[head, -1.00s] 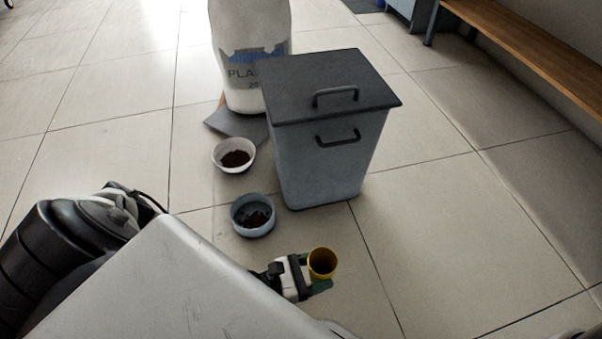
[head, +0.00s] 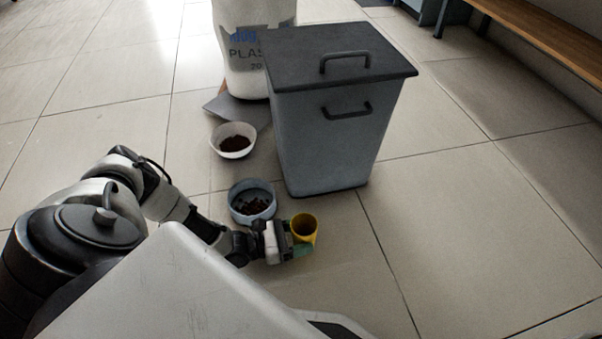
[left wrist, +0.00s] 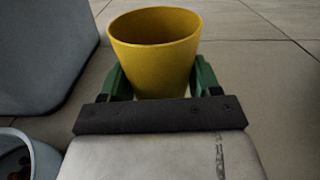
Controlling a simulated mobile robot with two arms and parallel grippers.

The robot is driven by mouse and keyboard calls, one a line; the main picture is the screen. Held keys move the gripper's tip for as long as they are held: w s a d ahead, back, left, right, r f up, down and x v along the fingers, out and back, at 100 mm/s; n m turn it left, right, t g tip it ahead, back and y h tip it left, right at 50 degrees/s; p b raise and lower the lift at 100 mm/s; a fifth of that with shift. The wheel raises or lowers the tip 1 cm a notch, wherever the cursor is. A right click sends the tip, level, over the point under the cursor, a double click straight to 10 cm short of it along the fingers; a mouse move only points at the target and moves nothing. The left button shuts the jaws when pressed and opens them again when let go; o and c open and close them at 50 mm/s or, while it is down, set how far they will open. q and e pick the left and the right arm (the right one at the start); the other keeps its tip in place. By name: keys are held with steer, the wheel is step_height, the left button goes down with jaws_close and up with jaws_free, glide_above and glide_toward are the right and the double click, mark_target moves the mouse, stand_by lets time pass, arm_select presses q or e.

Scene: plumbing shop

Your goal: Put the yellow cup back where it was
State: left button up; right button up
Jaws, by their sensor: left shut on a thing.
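The yellow cup (head: 304,226) is upright between the green fingers of my left gripper (head: 301,249), which is shut on it. In the left wrist view the cup (left wrist: 155,55) has its open rim up, with a green finger on each side; its lower part is hidden by the gripper. In the head view the gripper and cup are just right of and nearer than the blue-grey bowl (head: 233,205). Whether the cup touches the floor I cannot tell. My right gripper is not in view.
A grey bin (head: 330,140) with a dark lid stands beyond the cup. A white bowl (head: 217,146) with brown contents lies farther back, before a white sack (head: 240,75). A wooden bench (head: 550,45) is at the upper right. The floor at right is clear.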

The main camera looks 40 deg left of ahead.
arm_select(q)
step_height(320, 180, down, 3)
steer(key=shift+r+b, duration=0.1)
steer(key=shift+b, duration=0.6)
steer(key=shift+r, duration=0.15)
steer(key=o, duration=0.9)
steer(key=shift+f, duration=0.2)
steer(key=shift+o, duration=0.2)
steer(key=shift+r, duration=0.2)
steer(key=v, duration=1.2)
steer(key=shift+f, duration=0.1)
